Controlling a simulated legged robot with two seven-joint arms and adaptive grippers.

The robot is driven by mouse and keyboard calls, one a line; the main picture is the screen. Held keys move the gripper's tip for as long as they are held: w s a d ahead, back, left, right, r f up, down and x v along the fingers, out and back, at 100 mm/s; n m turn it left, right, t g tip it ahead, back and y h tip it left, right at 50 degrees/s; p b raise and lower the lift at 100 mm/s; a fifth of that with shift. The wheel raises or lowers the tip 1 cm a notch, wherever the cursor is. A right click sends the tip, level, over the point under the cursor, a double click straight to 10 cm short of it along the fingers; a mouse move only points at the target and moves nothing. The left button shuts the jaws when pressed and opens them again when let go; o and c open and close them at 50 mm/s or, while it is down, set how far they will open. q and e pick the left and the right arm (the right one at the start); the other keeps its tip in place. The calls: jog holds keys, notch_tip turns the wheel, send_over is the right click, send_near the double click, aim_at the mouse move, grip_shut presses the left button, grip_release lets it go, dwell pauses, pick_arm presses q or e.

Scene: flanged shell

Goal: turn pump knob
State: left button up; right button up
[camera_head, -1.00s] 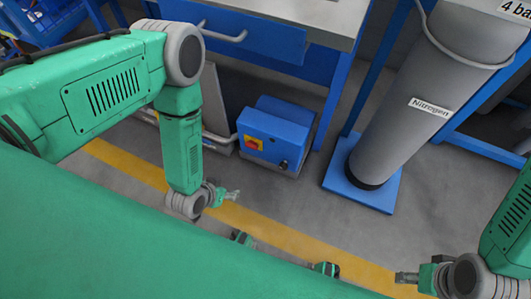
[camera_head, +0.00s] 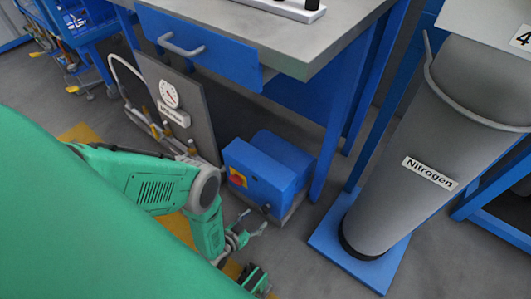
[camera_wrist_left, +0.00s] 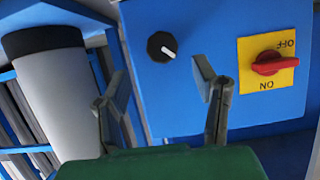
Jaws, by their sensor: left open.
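The pump is a blue box (camera_head: 275,170) on the floor beside the bench. Its front has a red rotary switch on a yellow plate (camera_head: 237,178) and a small black knob (camera_head: 265,208). My left gripper (camera_head: 253,221) is open and empty, low in front of the box. In the left wrist view its fingers (camera_wrist_left: 160,82) are spread, with the black knob (camera_wrist_left: 161,46) just beyond, between and above the tips, not touched. The knob has a white pointer line. The red switch (camera_wrist_left: 273,65) is to the right, its ON/OFF lettering upside down. My right gripper is out of view.
The gas cylinder labelled Nitrogen (camera_head: 400,190) stands on a blue base (camera_head: 338,245) to the right. A grey panel with a gauge (camera_head: 185,105) and piping is left of the pump. The bench's drawer (camera_head: 200,47) overhangs behind. Floor between pump and cylinder is clear.

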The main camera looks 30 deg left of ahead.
aim_at(263, 212)
pick_arm(q)
jog(key=b+x, duration=0.1)
jog(key=x, duration=0.2)
jog(key=b+x, duration=0.1)
jog(key=x, duration=0.2)
jog(key=shift+s+a+f, duration=0.1)
jog(key=shift+a+f, duration=0.1)
jog(key=shift+w+f+b, duration=0.1)
jog(key=shift+w+b, duration=0.2)
jog(key=shift+w, duration=0.15)
jog(key=shift+w+d, duration=0.1)
jog(key=c, duration=1.1)
jog(key=shift+c, duration=0.3)
